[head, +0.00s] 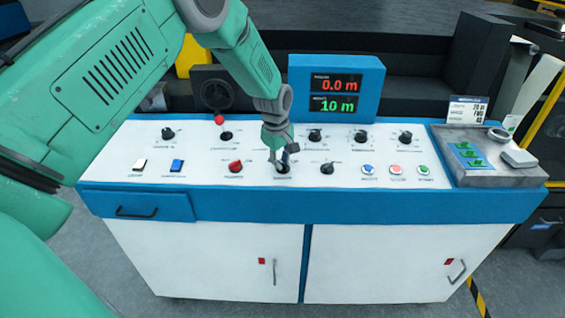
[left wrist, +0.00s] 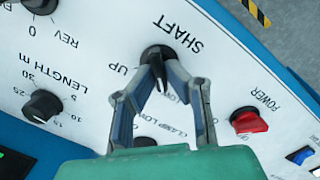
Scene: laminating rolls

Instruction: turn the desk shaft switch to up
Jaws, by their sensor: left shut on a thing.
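The shaft switch (left wrist: 157,54) is a black rotary knob on the white desk panel. It has the word SHAFT beside it and UP printed at its left in the left wrist view. My left gripper (left wrist: 160,70) is shut on this knob, with one finger on each side. In the head view my left gripper (head: 282,163) reaches down to the front row of the panel and hides most of the switch. My right gripper is not in view.
A red power knob (head: 235,166) and a black knob (head: 327,168) flank the switch. More black knobs stand in the row behind, including the length knob (left wrist: 42,106). A blue display box (head: 336,88) reads 0.0 m and 10 m. Coloured buttons (head: 396,169) sit at right.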

